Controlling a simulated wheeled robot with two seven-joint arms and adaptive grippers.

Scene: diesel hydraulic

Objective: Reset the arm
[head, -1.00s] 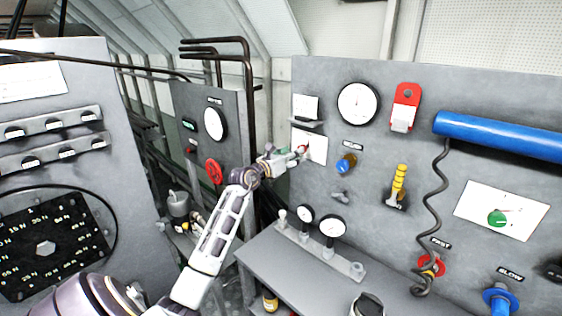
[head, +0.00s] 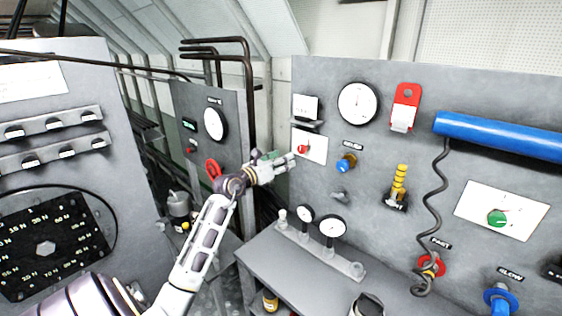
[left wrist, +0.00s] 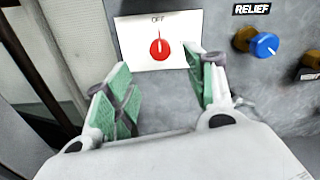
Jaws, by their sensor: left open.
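My left arm comes in from the lower left in the head view. Its gripper (head: 283,160) is in front of the left edge of the grey panel (head: 380,240). In the left wrist view the green-padded fingers (left wrist: 160,90) are spread apart with nothing between them. A red knob (left wrist: 159,49) on a white plate (left wrist: 130,32) marked OFF is beyond the fingertips and apart from them. The red knob also shows in the head view (head: 303,149), just right of the gripper. My right gripper is not in view.
A blue RELIEF knob (head: 346,163) is right of the white plate. A red handwheel (head: 213,170) is on the panel behind my wrist. A ledge with small gauges (head: 331,226) is below. A blue cylinder (head: 500,136) and coiled cable (head: 435,200) are at right.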

